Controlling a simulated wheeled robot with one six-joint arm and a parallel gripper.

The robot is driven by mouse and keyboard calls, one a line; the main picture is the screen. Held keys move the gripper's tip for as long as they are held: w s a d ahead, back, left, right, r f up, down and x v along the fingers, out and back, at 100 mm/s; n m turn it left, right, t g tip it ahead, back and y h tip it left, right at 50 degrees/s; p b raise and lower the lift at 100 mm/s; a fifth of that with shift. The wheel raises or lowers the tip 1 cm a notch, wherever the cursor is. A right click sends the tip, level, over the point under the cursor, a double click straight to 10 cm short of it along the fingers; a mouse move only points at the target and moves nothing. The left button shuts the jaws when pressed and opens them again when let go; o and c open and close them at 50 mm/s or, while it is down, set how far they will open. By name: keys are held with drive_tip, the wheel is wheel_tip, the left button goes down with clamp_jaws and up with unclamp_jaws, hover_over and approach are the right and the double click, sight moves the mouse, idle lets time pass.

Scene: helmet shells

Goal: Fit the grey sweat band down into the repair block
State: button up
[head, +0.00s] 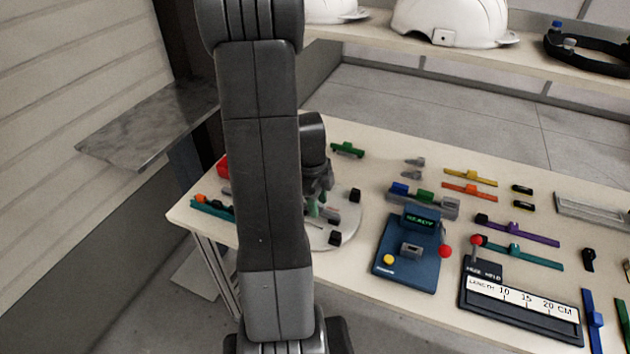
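My gripper (318,203) hangs low over a pale round plate (350,222) near the table's left end. My own arm hides much of it, and its fingers are too small and dark to read. A green and grey bit shows at the fingers, but I cannot tell whether it is held. A long grey block (438,208) with a blue and a green piece on top stands right of the plate; it may be the repair block. I cannot make out the grey sweat band for certain; small grey pieces (414,162) lie behind the grey block.
Black blocks (355,195) stand at the plate's rim. A blue station (405,262) with a lit "READY" display and a black length gauge (520,309) stand to the front right. Coloured strips (520,230) lie further right. White helmets (450,20) sit on a shelf behind.

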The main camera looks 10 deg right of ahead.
wheel_tip(320, 180, up, 12)
drive_tip(key=a, duration=0.1)
drive_tip(key=shift+w+a+r, duration=0.15)
drive_tip(key=shift+w+r, duration=0.1)
drive_tip(key=shift+w, duration=0.15)
drive_tip(key=f, duration=0.4)
drive_tip(key=d+f, duration=0.1)
drive_tip(key=f, duration=0.4)
drive_tip(key=s+f, duration=0.1)
drive_tip(key=f, duration=0.3)
drive_tip(key=shift+d+f, duration=0.2)
drive_tip(key=shift+f, duration=0.05)
drive_tip(key=shift+r, duration=0.15)
drive_tip(key=shift+f, duration=0.2)
